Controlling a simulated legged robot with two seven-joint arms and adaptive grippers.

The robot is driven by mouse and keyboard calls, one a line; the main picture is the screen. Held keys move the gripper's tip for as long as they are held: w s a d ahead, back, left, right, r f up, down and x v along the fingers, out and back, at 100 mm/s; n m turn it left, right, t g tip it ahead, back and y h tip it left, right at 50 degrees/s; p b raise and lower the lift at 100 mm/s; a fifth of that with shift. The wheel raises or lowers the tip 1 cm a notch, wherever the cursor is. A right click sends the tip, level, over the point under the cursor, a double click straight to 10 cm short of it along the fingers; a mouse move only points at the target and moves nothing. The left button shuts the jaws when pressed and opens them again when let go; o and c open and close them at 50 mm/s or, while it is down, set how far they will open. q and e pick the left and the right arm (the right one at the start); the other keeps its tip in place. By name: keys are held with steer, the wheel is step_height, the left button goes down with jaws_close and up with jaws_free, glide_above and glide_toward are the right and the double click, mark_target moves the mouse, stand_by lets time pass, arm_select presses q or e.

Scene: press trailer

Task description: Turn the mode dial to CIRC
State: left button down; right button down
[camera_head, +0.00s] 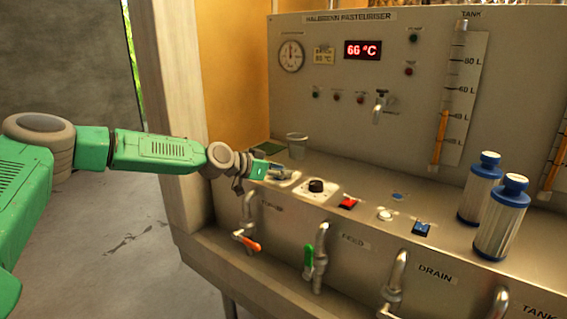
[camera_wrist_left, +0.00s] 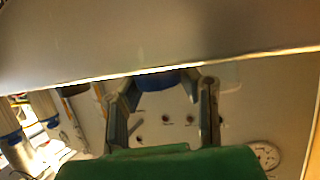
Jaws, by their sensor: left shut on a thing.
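My left gripper (camera_head: 281,173) reaches in from the left over the steel ledge of the machine. It is at a pale plate at the ledge's left end, and its fingers hide what sits there. In the left wrist view the gripper (camera_wrist_left: 163,92) has its fingers on both sides of a blue knob-like thing (camera_wrist_left: 158,81), and it is shut on it. A black dial (camera_head: 316,186) on a white plate stands just right of the gripper, apart from it. The mode markings are too small to read, so I cannot tell which dial has CIRC. My right gripper is not in view.
A grey cup (camera_head: 297,146) stands behind the gripper. A red switch (camera_head: 348,203), a pale button (camera_head: 385,214) and a blue switch (camera_head: 421,229) lie to the right. Two blue-capped bottles (camera_head: 501,222) stand further right. Taps (camera_head: 317,250) hang along the front.

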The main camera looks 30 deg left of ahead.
arm_select(q)
steer(key=n+y+p, duration=0.2)
steer(key=p, duration=0.2)
steer(key=n+y+p, duration=0.1)
steer(key=y+p, duration=0.1)
steer(key=p, duration=0.2)
steer(key=n+y+p, duration=0.2)
steer(key=p, duration=0.2)
steer(key=shift+s+f+n+t+y, duration=0.1)
steer(key=shift+s+n+t+y, duration=0.2)
steer(key=shift+t, duration=0.1)
steer(key=n+y, duration=0.1)
steer(key=n+y+p, duration=0.1)
steer(key=y, duration=0.1)
steer(key=shift+a+f+n+g, duration=0.1)
steer(key=shift+f+n+g, duration=0.1)
steer(key=shift+n+g, duration=0.15)
steer(key=shift+f+n+g+y+p, duration=0.1)
steer(key=shift+n+g+y+p, duration=0.25)
steer(key=shift+n+y, duration=0.5)
steer(key=shift+n+g+y, duration=0.8)
steer(key=shift+n+y, duration=0.4)
steer(key=shift+y, duration=0.05)
steer(key=c, duration=2.3)
jaws_free()
steer(key=shift+s, duration=0.1)
steer(key=shift+f, duration=0.1)
steer(key=o, duration=1.1)
steer(key=shift+o, duration=0.7)
